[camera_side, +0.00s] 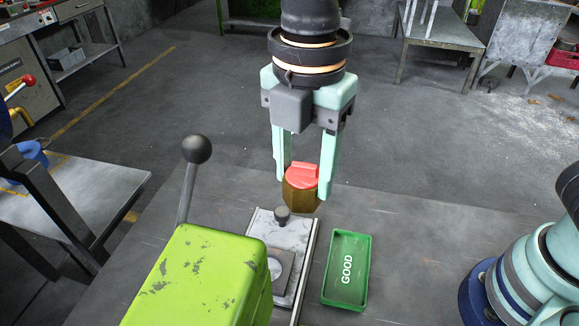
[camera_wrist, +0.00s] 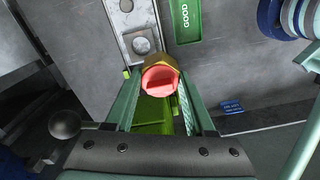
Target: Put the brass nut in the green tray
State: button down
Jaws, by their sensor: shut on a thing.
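The brass nut (camera_side: 301,198) has a hexagonal brass body and a red top. My gripper (camera_side: 304,182) is shut on it and holds it above the bench, behind the plate and the green tray in the side view. The nut also shows in the wrist view (camera_wrist: 160,77), between the two fingers of my gripper (camera_wrist: 157,90). The green tray (camera_side: 347,297), marked GOOD, lies on the bench to the right of the metal plate and looks empty. The wrist view shows part of the tray (camera_wrist: 186,36) at the top, cut off by the frame.
A green press body (camera_side: 200,285) with a black-knobbed lever (camera_side: 196,150) stands to the left. A metal slide plate (camera_side: 300,265) with a dark knob (camera_side: 282,213) lies between press and tray. A blue label (camera_wrist: 231,106) lies on the bench.

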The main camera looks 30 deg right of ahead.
jog(key=s+d+f+n, duration=0.1)
jog(key=s+d+n, duration=0.2)
jog(key=s+d, duration=0.2)
send_over(345, 287)
notch_tip(345, 287, down, 21)
jog(key=shift+w, duration=0.1)
dwell(0.4)
jog(key=shift+f, duration=0.15)
jog(key=shift+c, duration=1.3)
grip_release()
